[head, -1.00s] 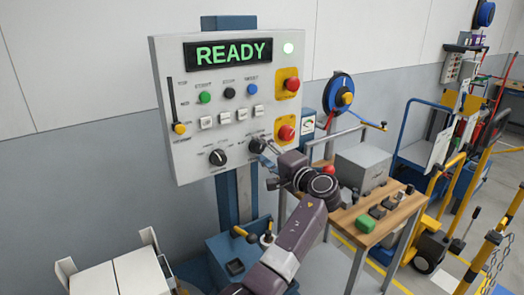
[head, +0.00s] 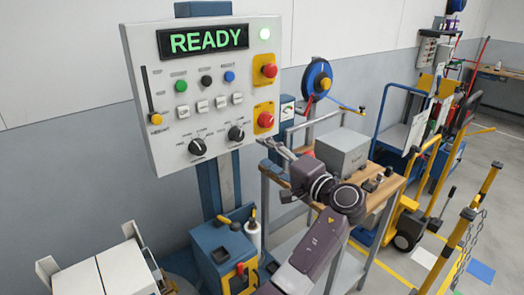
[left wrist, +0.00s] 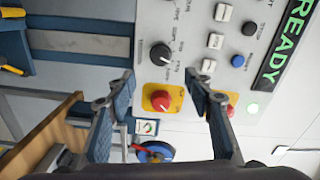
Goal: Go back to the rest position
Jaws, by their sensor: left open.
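The grey control panel (head: 200,120) is at the upper left in the head view, with a lit green READY display (head: 205,41). It has two black knobs, two red buttons on yellow plates, a yellow slider and rows of small buttons. My left gripper (head: 273,145) is open and empty at the panel's lower right edge, to the right of the right black knob (head: 236,132). In the left wrist view, the open fingers (left wrist: 160,77) frame a red button (left wrist: 160,100), with a knob (left wrist: 160,54) above it. My right gripper is not in view.
A wooden-topped bench (head: 380,195) with a grey box (head: 342,150) stands behind my left arm. A blue hose reel (head: 317,79) is above it. A blue cabinet (head: 222,255) and white boxes (head: 125,270) are below the panel. Yellow posts (head: 470,225) and carts are at the right.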

